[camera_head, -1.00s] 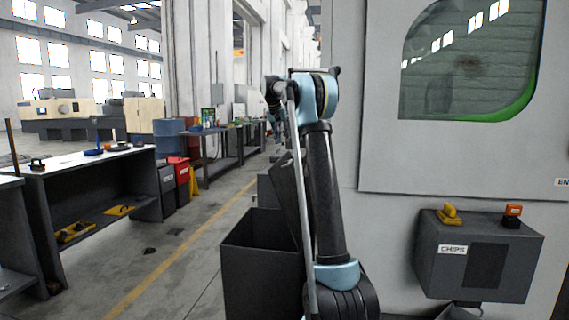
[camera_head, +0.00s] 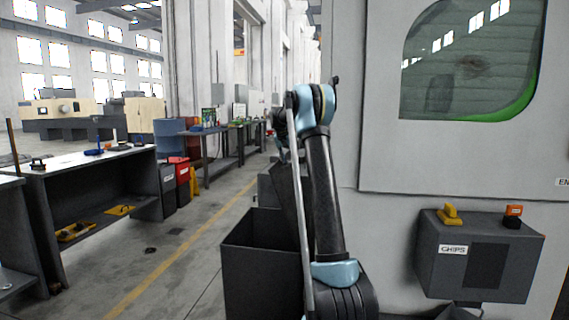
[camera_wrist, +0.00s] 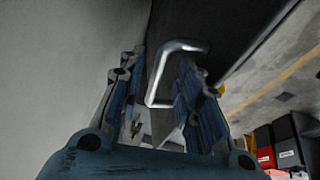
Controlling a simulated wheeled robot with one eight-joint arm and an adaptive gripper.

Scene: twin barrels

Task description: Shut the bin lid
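A dark grey open-topped bin (camera_head: 262,275) stands on the floor left of my arm's base. Its dark lid (camera_head: 284,205) is raised, leaning steeply at the bin's back edge, partly hidden by my arm. In the wrist view a bent silver handle (camera_wrist: 182,45) stands out from a dark panel (camera_wrist: 222,30), which looks like the lid. My gripper (camera_wrist: 162,62) has its blue fingers apart, one on each side of the handle. I cannot tell whether either finger touches it.
A large grey machine (camera_head: 385,220) with a chips box (camera_head: 430,268) stands close on the right. Workbenches (camera_head: 95,170) and black and red bins (camera_head: 178,172) are at the left.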

